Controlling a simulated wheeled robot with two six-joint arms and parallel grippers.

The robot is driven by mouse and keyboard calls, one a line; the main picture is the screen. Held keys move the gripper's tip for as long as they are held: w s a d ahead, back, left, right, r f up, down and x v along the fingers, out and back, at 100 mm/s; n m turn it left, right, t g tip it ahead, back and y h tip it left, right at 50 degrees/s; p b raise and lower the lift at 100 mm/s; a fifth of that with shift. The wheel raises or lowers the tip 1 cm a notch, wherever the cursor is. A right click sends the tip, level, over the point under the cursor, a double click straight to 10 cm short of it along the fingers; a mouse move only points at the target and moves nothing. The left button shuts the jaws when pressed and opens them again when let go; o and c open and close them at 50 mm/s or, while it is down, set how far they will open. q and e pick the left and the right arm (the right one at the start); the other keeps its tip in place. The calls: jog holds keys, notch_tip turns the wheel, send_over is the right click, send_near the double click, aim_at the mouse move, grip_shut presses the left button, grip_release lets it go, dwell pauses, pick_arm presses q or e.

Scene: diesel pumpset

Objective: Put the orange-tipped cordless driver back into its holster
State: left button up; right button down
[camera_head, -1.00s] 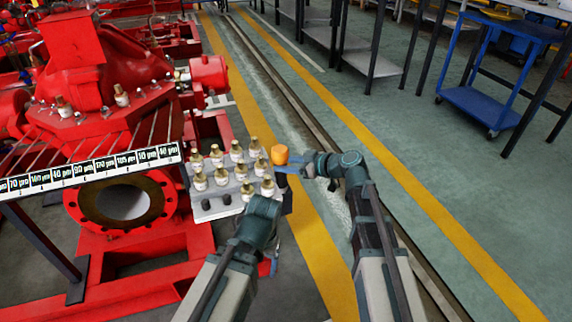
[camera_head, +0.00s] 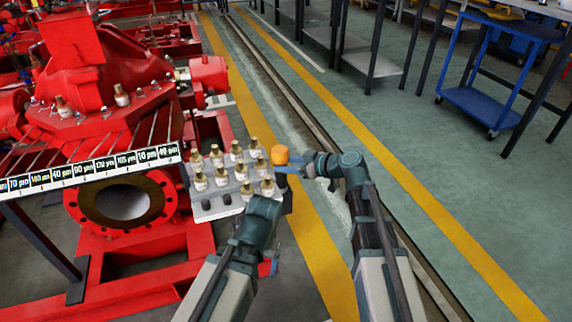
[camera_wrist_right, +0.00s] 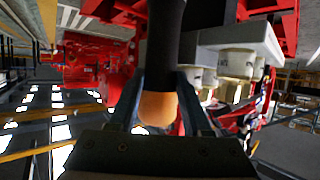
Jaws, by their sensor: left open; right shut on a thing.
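The driver's orange tip (camera_head: 280,154) stands at the right edge of the grey tray of fittings. My right gripper (camera_head: 288,166) is shut around it from the right. In the right wrist view, which looks upside down, the orange end (camera_wrist_right: 158,108) lies between the two fingers (camera_wrist_right: 157,105). A black cylinder (camera_wrist_right: 163,40) runs straight on from the orange end. I cannot tell whether the cylinder is the driver's body or the holster. My left gripper (camera_head: 273,264) is low, below the tray's front right corner, mostly hidden by its own wrist, with nothing seen in it.
The grey tray (camera_head: 204,215) holds several brass-topped white fittings. The red pumpset (camera_head: 100,70) and a row of labelled plates (camera_head: 90,172) fill the left. A blue cart (camera_head: 490,107) and benches stand at back right. The floor on the right is clear.

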jog(key=shift+f, duration=0.15)
jog(key=shift+c, duration=1.3)
grip_release()
jog(key=p+v, duration=0.5)
jog(key=v, duration=0.9)
jog(key=shift+s+a+f, duration=0.1)
jog(key=shift+a+f, duration=0.05)
